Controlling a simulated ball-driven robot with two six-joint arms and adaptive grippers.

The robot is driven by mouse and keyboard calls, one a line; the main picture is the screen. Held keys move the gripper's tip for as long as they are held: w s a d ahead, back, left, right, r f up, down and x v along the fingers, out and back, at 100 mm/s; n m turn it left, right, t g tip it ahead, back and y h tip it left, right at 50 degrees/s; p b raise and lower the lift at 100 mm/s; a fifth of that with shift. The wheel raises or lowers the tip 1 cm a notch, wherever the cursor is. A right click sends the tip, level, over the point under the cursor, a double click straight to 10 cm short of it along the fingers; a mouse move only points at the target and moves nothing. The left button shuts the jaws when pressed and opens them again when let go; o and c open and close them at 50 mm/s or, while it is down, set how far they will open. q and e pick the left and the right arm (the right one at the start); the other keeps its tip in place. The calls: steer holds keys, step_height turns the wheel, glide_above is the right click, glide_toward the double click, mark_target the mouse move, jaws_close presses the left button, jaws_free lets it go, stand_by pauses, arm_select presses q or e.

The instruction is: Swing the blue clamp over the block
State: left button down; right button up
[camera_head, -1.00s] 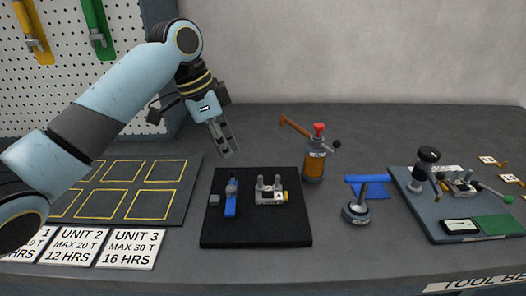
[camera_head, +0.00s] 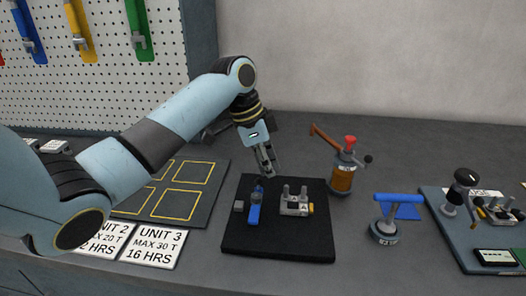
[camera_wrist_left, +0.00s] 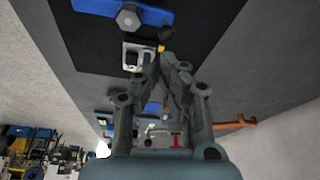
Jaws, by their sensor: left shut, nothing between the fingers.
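The blue clamp (camera_head: 255,208) lies on a black mat (camera_head: 275,246) at centre, a narrow blue bar with a grey knob on it. A grey block (camera_head: 295,208) with two upright posts stands to its right, apart from it. My left gripper (camera_head: 268,172) is shut and empty, pointing down near the mat's back edge, behind the clamp and block. In the left wrist view its fingers (camera_wrist_left: 171,62) meet, and a blue bar with a hex nut (camera_wrist_left: 128,17) shows at the top. My right gripper is out of view.
An orange canister (camera_head: 343,178) with a red knob and copper lever stands behind right of the mat. A blue-handled stand (camera_head: 384,231) is farther right. A grey tray (camera_head: 461,238) of fixtures sits at far right. A yellow-outlined board (camera_head: 212,193) lies left.

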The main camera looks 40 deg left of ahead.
arm_select(q)
steer(key=shift+w+d+f, duration=0.1)
steer(key=shift+d+f, duration=0.1)
steer(key=shift+f, duration=0.5)
steer(key=shift+w+d+f, duration=0.15)
steer(key=shift+f, duration=0.55)
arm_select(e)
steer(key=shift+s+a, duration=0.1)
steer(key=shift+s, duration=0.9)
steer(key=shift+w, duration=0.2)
arm_select(q)
steer(key=shift+a+n+p, duration=0.2)
steer(key=shift+n+p, duration=0.2)
steer(key=shift+p, duration=0.25)
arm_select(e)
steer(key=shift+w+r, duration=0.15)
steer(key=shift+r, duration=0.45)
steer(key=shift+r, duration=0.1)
